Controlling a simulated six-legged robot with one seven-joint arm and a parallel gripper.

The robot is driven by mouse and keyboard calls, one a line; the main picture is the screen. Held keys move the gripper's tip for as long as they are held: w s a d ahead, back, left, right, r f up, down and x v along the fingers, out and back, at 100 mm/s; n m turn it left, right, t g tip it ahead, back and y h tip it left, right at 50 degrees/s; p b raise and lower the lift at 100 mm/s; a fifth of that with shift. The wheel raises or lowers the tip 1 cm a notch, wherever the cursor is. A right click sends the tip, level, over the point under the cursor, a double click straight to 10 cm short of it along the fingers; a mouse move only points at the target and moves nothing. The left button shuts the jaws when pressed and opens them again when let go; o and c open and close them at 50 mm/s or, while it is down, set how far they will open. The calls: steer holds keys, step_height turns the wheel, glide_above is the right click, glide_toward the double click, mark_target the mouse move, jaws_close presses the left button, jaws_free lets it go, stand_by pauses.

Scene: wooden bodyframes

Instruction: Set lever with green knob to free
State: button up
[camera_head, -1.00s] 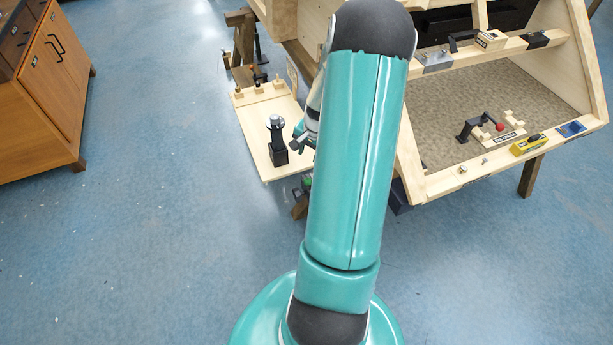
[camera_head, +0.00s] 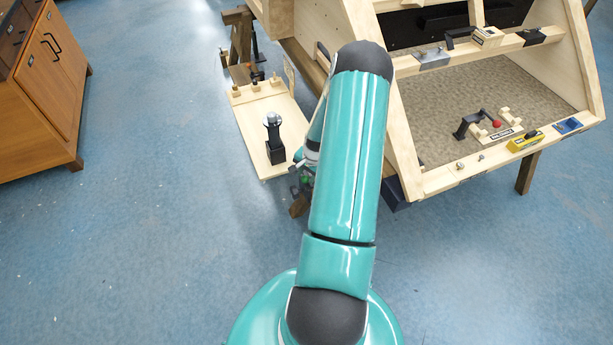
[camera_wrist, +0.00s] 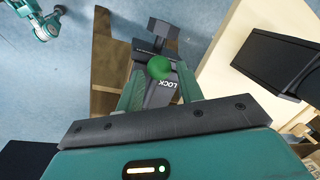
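The green knob (camera_wrist: 159,67) is near the middle of the wrist view, on a dark mount whose grey face reads LOCK (camera_wrist: 162,88). A dark block shows just beyond the knob. My gripper (camera_wrist: 160,76) is open, with one teal finger on each side of the knob and the LOCK face. I cannot tell whether either finger touches the lever. The lever's setting is not clear. In the head view, the knob area (camera_head: 306,181) is small, low beside the bench and partly hidden by my arm.
A pale wooden board (camera_head: 247,118) with a black upright piece (camera_head: 274,140) is left of my arm. The slanted wooden frame (camera_head: 408,150) stands to the right, with a red-knobbed lever (camera_head: 496,124) inside. A cabinet (camera_head: 50,85) is far left; open blue floor lies between.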

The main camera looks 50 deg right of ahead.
steer(key=shift+w+f, duration=0.1)
steer(key=shift+f, duration=0.55)
jaws_close()
